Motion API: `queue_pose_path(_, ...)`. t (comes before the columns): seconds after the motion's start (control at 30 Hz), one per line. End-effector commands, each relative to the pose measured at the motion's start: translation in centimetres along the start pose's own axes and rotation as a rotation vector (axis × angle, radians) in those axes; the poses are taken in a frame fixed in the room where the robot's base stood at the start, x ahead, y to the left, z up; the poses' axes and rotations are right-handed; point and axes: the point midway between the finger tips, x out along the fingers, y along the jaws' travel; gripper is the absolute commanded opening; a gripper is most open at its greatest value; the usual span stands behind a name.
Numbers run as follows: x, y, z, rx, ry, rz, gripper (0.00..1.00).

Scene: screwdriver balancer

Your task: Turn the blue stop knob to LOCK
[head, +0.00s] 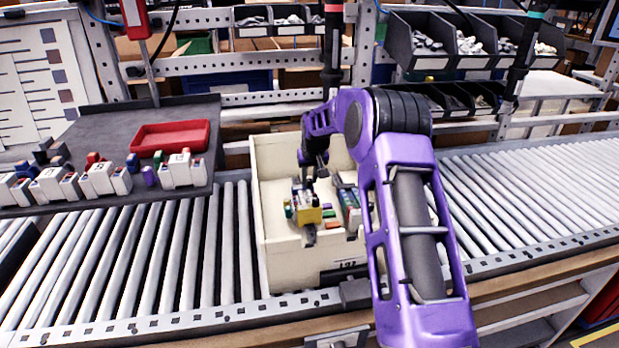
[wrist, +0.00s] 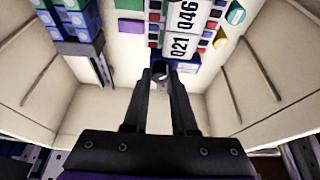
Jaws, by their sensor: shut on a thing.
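I cannot make out a blue stop knob or a LOCK mark for certain in either view. My gripper (wrist: 161,77) reaches down into a cream bin (head: 283,262); its fingers are close together on a small greyish part at the tips, too small to name. Dark blue material (wrist: 182,64) shows just behind the fingertips, beside a white block (wrist: 184,38) marked Q21 and Q46. In the head view my gripper is small and dark inside the bin, near a yellow block (head: 308,216), and its fingertips are unclear.
The bin stands on a roller conveyor (head: 160,265). Blue parts (wrist: 80,18) lie near its wall. Left is a dark tray table with a red tray (head: 171,137) and several white blocks (head: 100,178). Black tools, one upright tool (head: 332,45) among them, hang behind. Rollers right of my arm are clear.

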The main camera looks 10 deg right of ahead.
Motion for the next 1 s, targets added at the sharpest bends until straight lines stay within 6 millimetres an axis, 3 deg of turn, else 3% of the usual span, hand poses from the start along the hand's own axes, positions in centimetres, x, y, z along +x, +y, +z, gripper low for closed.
queue_pose_path(0.1, 0.0, -0.1, 0.1, 0.0, -0.002, 0.0, 0.0)
queue_pose_path(0.13, 0.0, 0.0, 0.1, 0.0, -0.002, 0.0, 0.31)
queue_pose_path(0.3, 0.0, 0.0, 0.1, 0.0, -0.002, 0.0, 0.57)
queue_pose_path(0.67, -0.6, 0.0, 0.0, 0.001, 0.0, 0.001, 0.57)
queue_pose_path(0.77, -2.0, 0.0, -0.1, 0.001, 0.002, 0.001, 0.57)
queue_pose_path(1.0, -7.6, 0.0, -0.1, 0.001, 0.004, 0.001, 0.57)
